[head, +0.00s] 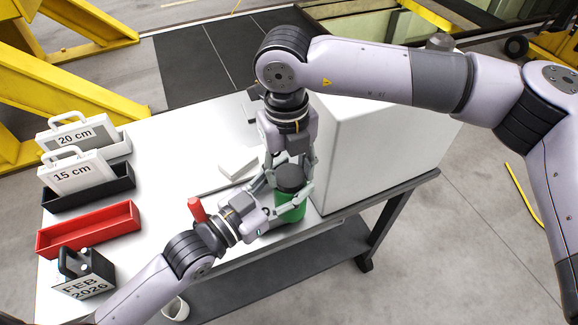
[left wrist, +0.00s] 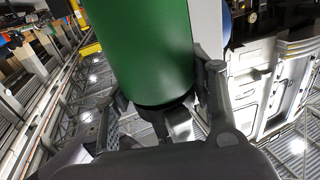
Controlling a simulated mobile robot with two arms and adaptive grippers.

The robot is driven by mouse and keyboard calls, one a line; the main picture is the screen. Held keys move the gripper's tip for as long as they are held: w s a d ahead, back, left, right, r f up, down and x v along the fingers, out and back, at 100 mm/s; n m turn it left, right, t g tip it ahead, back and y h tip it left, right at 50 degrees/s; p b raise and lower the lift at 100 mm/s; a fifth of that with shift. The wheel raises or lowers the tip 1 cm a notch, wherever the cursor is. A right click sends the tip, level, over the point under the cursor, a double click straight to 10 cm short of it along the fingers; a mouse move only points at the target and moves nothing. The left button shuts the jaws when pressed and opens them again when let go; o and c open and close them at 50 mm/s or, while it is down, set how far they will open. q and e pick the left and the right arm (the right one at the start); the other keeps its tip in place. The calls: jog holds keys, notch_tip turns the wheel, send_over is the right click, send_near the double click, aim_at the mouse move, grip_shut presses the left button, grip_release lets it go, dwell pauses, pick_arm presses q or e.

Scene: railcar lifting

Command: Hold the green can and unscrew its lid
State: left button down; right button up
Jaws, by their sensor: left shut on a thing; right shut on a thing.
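The green can (head: 291,212) stands upright on the white table near its front edge, with a dark lid (head: 291,178) on top. My left gripper (head: 283,207) comes in from the left and is shut on the can's body. My right gripper (head: 289,179) points down from above and is shut on the lid; its fingers hide part of it. In the left wrist view the green can (left wrist: 150,45) fills the upper middle between the left fingers (left wrist: 165,115), with a dark band at its lower end.
A large white box (head: 375,150) stands right of the can. At the left are a red tray (head: 90,230), dark and grey trays with cases marked 20 cm (head: 75,137) and 15 cm (head: 72,173), and a FEB 2026 block (head: 84,275). A white cup (head: 176,309) is at the bottom.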

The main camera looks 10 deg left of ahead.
jog(key=shift+n, duration=1.7)
jog(key=o, duration=1.3)
